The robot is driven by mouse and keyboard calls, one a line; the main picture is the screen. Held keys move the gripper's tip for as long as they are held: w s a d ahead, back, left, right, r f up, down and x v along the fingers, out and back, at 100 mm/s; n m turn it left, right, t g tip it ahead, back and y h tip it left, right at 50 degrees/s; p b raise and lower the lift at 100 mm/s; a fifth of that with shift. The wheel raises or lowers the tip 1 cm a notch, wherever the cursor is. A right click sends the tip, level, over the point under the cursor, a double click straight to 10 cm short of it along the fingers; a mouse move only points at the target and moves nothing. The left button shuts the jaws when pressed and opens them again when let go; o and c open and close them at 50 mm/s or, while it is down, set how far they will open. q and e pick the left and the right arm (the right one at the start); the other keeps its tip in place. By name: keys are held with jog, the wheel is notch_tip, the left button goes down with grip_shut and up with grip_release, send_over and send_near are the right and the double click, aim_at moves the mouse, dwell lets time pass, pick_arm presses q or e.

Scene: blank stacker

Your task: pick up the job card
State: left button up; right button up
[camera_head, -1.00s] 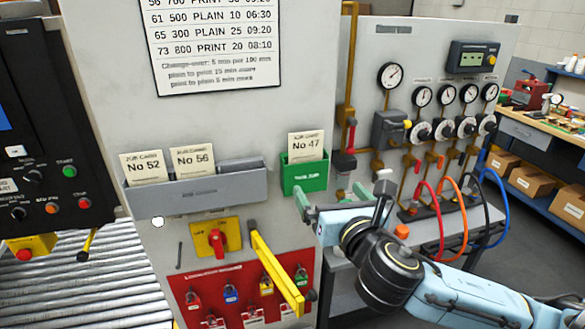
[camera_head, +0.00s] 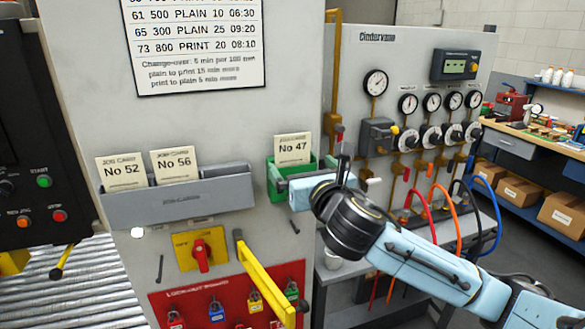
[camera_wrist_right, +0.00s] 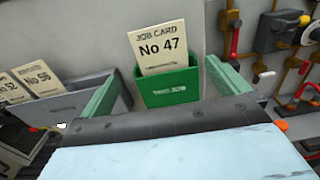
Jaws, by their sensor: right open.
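The job card No 47 (camera_head: 293,149) stands upright in the green holder (camera_head: 275,186) on the grey panel. It also shows in the right wrist view (camera_wrist_right: 161,50), above the holder's front (camera_wrist_right: 168,88). Job cards No 52 (camera_head: 122,172) and No 56 (camera_head: 174,165) stand in the grey holder (camera_head: 180,204) to the left. My right gripper (camera_head: 308,172) is at the green holder, partly overlapping it in the head view. In the right wrist view its fingers are spread wide, one to each side of the green holder, and nothing is between them but the view of holder and card.
Below are a red rotary switch (camera_head: 202,254), a yellow bar handle (camera_head: 268,285) sticking out, and a red lockout board (camera_head: 180,295) with padlocks. Gauges and coloured hoses (camera_head: 440,215) stand right of the green holder, near my right arm.

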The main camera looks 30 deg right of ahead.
aim_at(293, 151)
jog(key=x, duration=0.3)
jog(key=p+x, duration=0.1)
jog(key=x, duration=0.1)
jog(key=shift+w+d+r, duration=0.2)
jog(key=shift+w+r, duration=0.05)
jog(key=shift+w, duration=0.05)
jog(key=c, duration=1.1)
